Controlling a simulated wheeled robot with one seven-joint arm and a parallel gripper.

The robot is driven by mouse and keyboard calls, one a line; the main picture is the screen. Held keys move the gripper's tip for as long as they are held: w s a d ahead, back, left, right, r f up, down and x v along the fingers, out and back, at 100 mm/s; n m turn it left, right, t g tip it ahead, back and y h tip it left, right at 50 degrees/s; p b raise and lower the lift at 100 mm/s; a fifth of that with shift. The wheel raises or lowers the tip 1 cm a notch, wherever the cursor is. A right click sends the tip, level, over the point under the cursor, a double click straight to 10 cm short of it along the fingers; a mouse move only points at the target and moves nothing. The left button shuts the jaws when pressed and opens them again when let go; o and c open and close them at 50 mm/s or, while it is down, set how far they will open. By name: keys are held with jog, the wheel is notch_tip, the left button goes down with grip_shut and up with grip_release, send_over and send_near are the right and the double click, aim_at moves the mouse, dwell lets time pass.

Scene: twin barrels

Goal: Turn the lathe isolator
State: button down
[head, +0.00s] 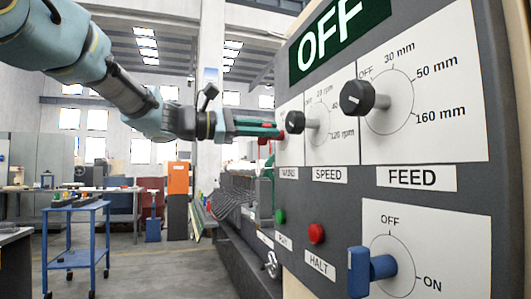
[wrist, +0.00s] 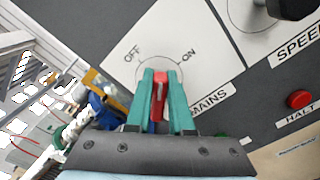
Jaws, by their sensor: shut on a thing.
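The lathe isolator is a red handle (wrist: 159,88) on a white plate (wrist: 150,38) marked OFF and ON, with a MAINS label (wrist: 211,96) beside it. My gripper (wrist: 158,92) has its two green fingers shut on the red handle, one on each side. In the wrist view the handle lies roughly between the OFF and ON marks; its exact setting is hard to tell. In the head view my gripper (head: 268,133) reaches the panel's left edge from the left, and the handle is mostly hidden. The large sign (head: 335,38) above reads OFF.
Right of the isolator are a SPEED knob (head: 293,122) and a FEED knob (head: 358,97). Below are a green button (head: 280,216), a red HALT button (head: 317,233) and a blue OFF/ON handle (head: 360,270). A blue trolley (head: 75,238) stands at left on open floor.

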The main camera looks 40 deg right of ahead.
jog(key=m+b, duration=0.1)
jog(key=b, duration=0.1)
jog(key=f+m+b, duration=0.1)
jog(key=m+b, duration=0.1)
jog(key=b, duration=0.1)
jog(key=m+b, duration=0.1)
jog(key=b, duration=0.1)
jog(key=shift+s+a+f+m, duration=0.1)
jog(key=shift+s+f+m, duration=0.1)
jog(key=shift+f+m, duration=0.15)
jog(key=m+b, duration=0.2)
jog(key=b, duration=0.2)
jog(key=shift+m, duration=0.25)
jog(key=shift+m+b, duration=0.6)
jog(key=shift+b, duration=0.1)
jog(key=shift+r, duration=0.1)
jog(key=c, duration=0.8)
grip_release()
jog(key=v, duration=1)
jog(key=shift+w+a+b, duration=0.15)
jog(key=shift+a+b, duration=0.25)
jog(key=shift+b, duration=0.05)
